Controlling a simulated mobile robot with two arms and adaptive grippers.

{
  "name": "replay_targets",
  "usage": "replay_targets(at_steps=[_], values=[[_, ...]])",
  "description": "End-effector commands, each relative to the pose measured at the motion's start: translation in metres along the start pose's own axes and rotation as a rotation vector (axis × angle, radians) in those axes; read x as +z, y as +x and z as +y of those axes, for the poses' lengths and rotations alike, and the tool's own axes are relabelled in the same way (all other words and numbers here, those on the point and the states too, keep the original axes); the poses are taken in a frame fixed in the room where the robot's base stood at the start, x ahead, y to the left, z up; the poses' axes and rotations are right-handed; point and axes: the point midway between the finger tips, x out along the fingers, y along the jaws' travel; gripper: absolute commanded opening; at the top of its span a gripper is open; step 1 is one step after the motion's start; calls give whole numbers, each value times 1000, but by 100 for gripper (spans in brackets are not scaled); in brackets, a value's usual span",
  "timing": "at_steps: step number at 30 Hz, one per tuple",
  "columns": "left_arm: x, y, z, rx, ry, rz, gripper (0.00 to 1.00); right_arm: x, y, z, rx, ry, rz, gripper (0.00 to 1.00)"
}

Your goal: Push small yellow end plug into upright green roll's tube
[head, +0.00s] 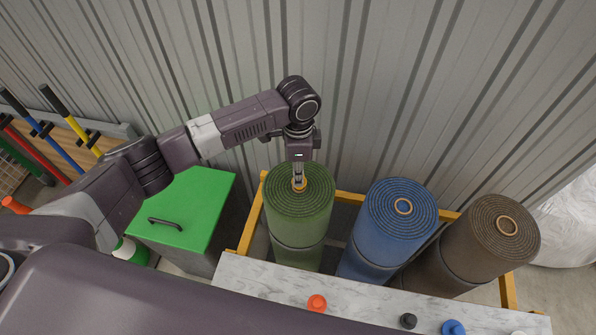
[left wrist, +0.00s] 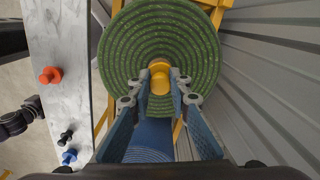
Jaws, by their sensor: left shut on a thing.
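The green roll (head: 300,215) stands upright at the left of three rolls, its coiled top face up. My left gripper (head: 299,184) points down over the middle of that face and is shut on the yellow plug (left wrist: 160,82). In the left wrist view the plug sits between the fingertips at the mouth of the roll's tube (left wrist: 159,64). The fingers and plug hide most of the opening. I cannot tell how deep the plug sits. My right gripper is not clearly seen in either view.
A blue roll (head: 396,215) and a leaning brown roll (head: 485,245) stand to the right within a yellow frame (head: 246,240). A pale bench (head: 375,302) in front holds orange (head: 317,303), black (head: 408,321) and blue (head: 453,327) plugs. A green-lidded bin (head: 190,205) stands left; a corrugated wall is behind.

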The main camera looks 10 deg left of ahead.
Motion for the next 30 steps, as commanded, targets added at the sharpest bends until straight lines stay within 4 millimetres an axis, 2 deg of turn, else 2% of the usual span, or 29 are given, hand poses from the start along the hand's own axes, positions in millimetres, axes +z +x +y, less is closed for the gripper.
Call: replay_targets(at_steps=[24,25,30], values=[[0,21,0,0,0,1,0,1,6,0,0,0,0,24],[0,20,0,0,0,1,21,1,6,0,0,0,0,24],[0,20,0,0,0,1,38,1,6,0,0,0,0,24]])
